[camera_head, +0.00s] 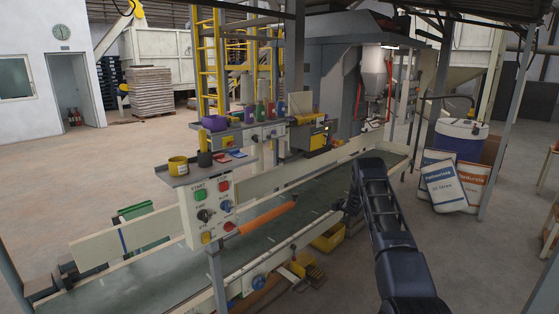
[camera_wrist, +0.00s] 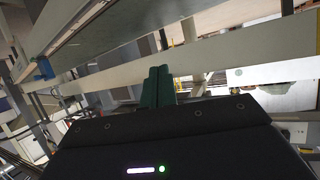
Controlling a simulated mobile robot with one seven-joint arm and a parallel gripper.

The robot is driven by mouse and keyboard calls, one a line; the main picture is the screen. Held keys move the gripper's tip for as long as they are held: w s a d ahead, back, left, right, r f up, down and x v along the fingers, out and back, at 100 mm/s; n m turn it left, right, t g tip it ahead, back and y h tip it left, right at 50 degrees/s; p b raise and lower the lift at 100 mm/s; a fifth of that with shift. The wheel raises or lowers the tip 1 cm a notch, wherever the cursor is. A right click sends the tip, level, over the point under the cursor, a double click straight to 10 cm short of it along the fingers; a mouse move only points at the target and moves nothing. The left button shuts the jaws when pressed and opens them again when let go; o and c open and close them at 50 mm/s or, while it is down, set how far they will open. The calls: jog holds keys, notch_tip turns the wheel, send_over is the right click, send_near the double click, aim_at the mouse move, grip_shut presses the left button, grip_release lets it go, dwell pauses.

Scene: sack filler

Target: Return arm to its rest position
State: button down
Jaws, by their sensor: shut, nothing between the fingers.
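My gripper (camera_wrist: 157,86) shows in the wrist view as two dark green fingers side by side, shut with nothing between them. The fingers point toward a pale beam of the conveyor frame (camera_wrist: 240,52); I cannot tell how far off it is. In the head view my dark arm rises from the lower right and bends beside the near rail of the conveyor (camera_head: 290,243). My fingers cannot be made out clearly there.
A control panel (camera_head: 212,208) with buttons stands on the conveyor's near side. Filled sacks (camera_head: 455,185) lean by a blue drum (camera_head: 460,137) at right. Floor at the lower right is open.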

jog(key=s+d+r+m+h, duration=0.1)
jog(key=s+d+r+h, duration=0.1)
jog(key=r, duration=1.1)
jog(key=s+d+r+m+h, duration=0.1)
jog(key=s+r+h, duration=0.15)
jog(key=r, duration=1.05)
jog(key=s+r+m+g+h, duration=0.2)
jog(key=s+r, duration=1.6)
jog(key=r, duration=0.2)
jog(key=s+a+r+g, duration=0.1)
jog(key=s+r, duration=0.3)
jog(key=s, duration=0.9)
jog(key=s+a+r+g, duration=0.15)
jog(key=s+r, duration=0.25)
jog(key=s, duration=0.9)
jog(key=s+a+f+g, duration=0.1)
jog(key=s+a+f, duration=0.1)
jog(key=s, duration=1.4)
jog(key=s+a+f+g+y, duration=0.1)
jog(key=s+a+f+g, duration=0.1)
jog(key=s, duration=1.3)
jog(key=shift+s+a+f, duration=0.4)
jog(key=shift+a+f, duration=0.35)
jog(key=shift+a, duration=0.3)
